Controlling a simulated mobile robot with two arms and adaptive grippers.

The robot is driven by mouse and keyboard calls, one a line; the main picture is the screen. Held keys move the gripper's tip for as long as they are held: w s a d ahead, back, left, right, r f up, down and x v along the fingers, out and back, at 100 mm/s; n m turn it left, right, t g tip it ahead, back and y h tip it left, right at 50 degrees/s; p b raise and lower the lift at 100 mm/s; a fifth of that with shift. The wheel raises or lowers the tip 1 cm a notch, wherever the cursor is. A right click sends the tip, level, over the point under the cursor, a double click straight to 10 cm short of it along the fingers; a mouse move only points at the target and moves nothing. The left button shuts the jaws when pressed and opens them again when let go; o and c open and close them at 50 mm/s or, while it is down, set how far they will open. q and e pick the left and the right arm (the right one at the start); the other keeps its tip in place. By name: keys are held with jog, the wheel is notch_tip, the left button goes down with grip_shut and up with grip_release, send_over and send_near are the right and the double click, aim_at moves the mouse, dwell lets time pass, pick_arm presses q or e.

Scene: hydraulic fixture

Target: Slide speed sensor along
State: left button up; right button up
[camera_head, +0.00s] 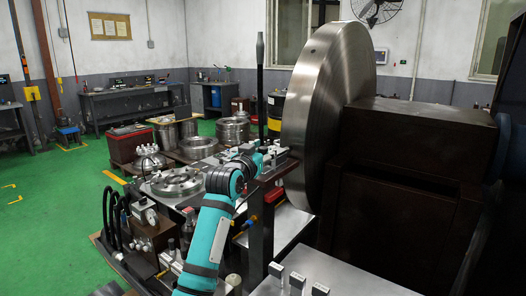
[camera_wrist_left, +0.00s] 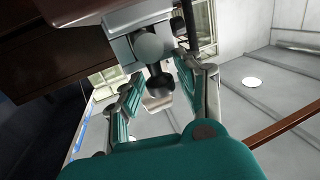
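The large steel disc (camera_head: 322,105) stands upright beside a dark housing. A rail bracket (camera_head: 270,172) with a small grey block (camera_head: 280,158) sits at its lower left edge; I take this to be the speed sensor mount. My left gripper (camera_head: 262,160) is at this block, small and partly hidden by its wrist. In the left wrist view, a silver block (camera_wrist_left: 138,42) with a dark round knob (camera_wrist_left: 161,82) lies ahead. My left fingers (camera_wrist_left: 160,78) stand apart on either side of the knob, with gaps visible; contact is unclear. My right gripper is not seen.
The dark housing (camera_head: 405,150) fills the right. A tall dark lever (camera_head: 260,85) rises behind the bracket. A grey plate with several small blocks (camera_head: 345,284) lies in front. Hoses and a gauge unit (camera_head: 150,225) stand at left. Green floor (camera_head: 55,195) is open at far left.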

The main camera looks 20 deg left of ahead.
pick_arm(q)
grip_shut()
